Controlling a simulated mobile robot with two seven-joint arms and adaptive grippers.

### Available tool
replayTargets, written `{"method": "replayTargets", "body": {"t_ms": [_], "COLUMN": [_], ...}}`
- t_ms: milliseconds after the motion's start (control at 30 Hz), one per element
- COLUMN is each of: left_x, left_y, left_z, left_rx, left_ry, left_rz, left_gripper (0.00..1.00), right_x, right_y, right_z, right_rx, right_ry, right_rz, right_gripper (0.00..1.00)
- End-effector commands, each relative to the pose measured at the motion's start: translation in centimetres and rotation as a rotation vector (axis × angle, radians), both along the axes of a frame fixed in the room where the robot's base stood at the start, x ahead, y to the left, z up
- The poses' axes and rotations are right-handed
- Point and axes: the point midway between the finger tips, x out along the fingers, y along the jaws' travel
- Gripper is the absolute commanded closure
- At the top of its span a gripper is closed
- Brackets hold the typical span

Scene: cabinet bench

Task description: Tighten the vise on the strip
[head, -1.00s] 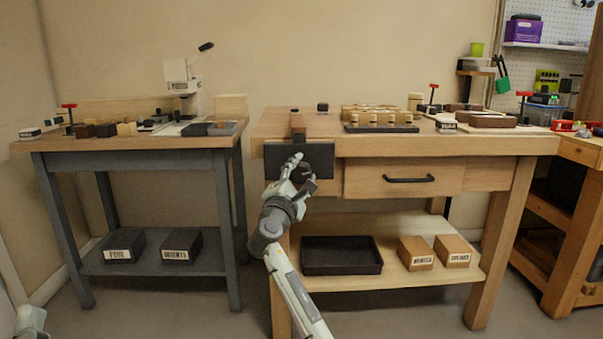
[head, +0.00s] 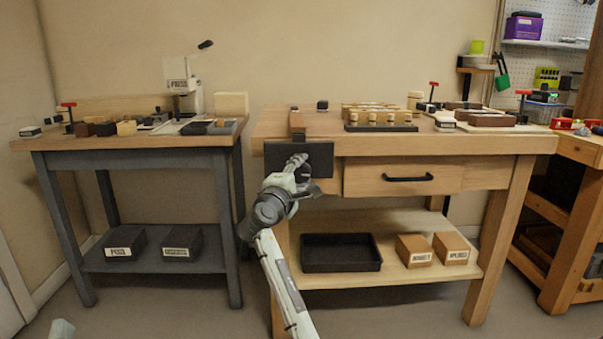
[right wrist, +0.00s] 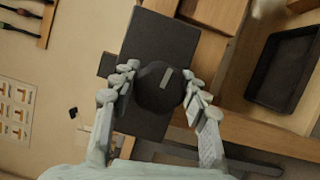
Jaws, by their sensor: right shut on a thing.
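The vise's dark front jaw plate (head: 318,158) is on the front left of the wooden bench. A brown wooden strip (head: 297,124) stands up at the plate's top edge. In the right wrist view a round dark knob (right wrist: 158,90) with a light mark sits in front of the jaw plate (right wrist: 160,45). My right gripper (right wrist: 158,88) has its fingers on both sides of the knob and is shut on it. In the head view my right gripper (head: 299,170) is in front of the plate and hides most of the knob. My left gripper is not clearly in view.
The bench's drawer (head: 404,177) with a black handle is right of the vise. A black tray (head: 340,253) and two labelled boxes stand on the lower shelf. A grey-legged table (head: 137,150) with a press stands to the left.

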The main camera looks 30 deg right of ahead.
Motion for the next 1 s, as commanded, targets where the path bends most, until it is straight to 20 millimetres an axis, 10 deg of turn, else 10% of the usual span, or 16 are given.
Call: {"method": "replayTargets", "body": {"t_ms": [200,233,400,1000], "left_x": [0.0,0.0,0.0,0.0], "left_y": [0.0,0.0,0.0,0.0], "left_z": [0.0,0.0,0.0,-0.1], "left_rx": [-0.001,-0.001,-0.001,0.002], "left_ry": [0.000,0.000,0.000,0.000], "left_rz": [0.000,0.000,0.000,0.000], "left_gripper": [0.36,0.36,0.36,0.36], "right_x": [-0.1,-0.1,-0.1,-2.8], "right_y": [0.3,0.2,0.1,3.8], "right_z": [-0.7,-0.7,-0.5,-0.6], "right_rx": [0.009,0.009,0.005,0.006], "right_ry": [0.010,0.010,0.008,0.005], "right_rz": [-0.003,-0.003,-0.002,-0.001], "right_gripper": [0.84,0.52,0.33,0.33]}}
